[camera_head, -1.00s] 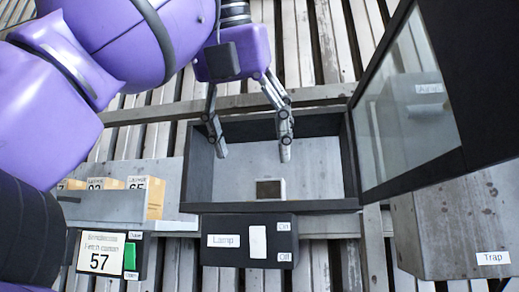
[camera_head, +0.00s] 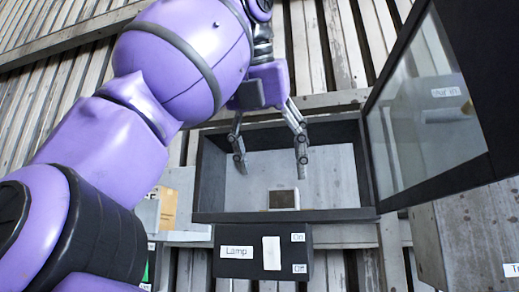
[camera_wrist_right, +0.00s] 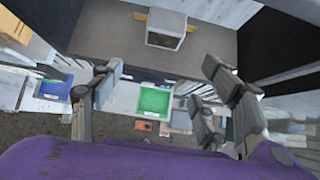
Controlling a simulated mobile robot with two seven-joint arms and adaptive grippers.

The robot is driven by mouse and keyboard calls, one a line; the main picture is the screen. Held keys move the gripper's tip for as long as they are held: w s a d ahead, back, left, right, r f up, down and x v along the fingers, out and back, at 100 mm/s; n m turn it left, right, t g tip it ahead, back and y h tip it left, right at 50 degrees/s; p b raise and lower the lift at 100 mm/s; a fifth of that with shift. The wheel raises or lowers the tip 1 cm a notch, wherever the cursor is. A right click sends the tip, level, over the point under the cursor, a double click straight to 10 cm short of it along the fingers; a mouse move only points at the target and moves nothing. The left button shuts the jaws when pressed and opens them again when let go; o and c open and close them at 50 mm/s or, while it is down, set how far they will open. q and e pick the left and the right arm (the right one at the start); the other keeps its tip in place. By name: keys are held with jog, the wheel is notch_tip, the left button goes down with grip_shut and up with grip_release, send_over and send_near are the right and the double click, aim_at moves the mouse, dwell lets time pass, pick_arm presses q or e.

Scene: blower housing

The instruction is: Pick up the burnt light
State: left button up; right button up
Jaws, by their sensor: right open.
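A small pale block with a dark brown face (camera_head: 283,198) sits inside an open black-walled box (camera_head: 335,215), close to its near wall. It may be the burnt light; no other light shows clearly. In the right wrist view the same block (camera_wrist_right: 166,28) is at the top centre, beyond the fingertips. My right gripper (camera_head: 270,168) is open and empty, its fingers pointing down over the box, slightly behind the block. In the right wrist view its fingers (camera_wrist_right: 162,75) are spread wide, with nothing between them touching. My left gripper is not in view.
A black panel marked Lamp, On and Off (camera_head: 262,252) is at the box's near side. A raised glazed lid (camera_head: 425,110) stands at the right, above a grey bin (camera_head: 470,235).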

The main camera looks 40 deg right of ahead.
aim_at(282, 189)
jog(key=w+d, duration=0.2)
jog(key=d, duration=0.1)
jog(key=w+d, duration=0.2)
jog(key=shift+d+p, duration=0.25)
jog(key=shift+p, duration=0.05)
jog(key=x, duration=0.3)
jog(key=shift+w+f, duration=0.2)
jog(key=shift+f, duration=0.15)
jog(key=shift+w+d+f, duration=0.25)
jog(key=shift+d+f, duration=0.05)
jog(key=shift+f, duration=0.05)
jog(key=c, duration=1.3)
jog(key=shift+a, duration=0.1)
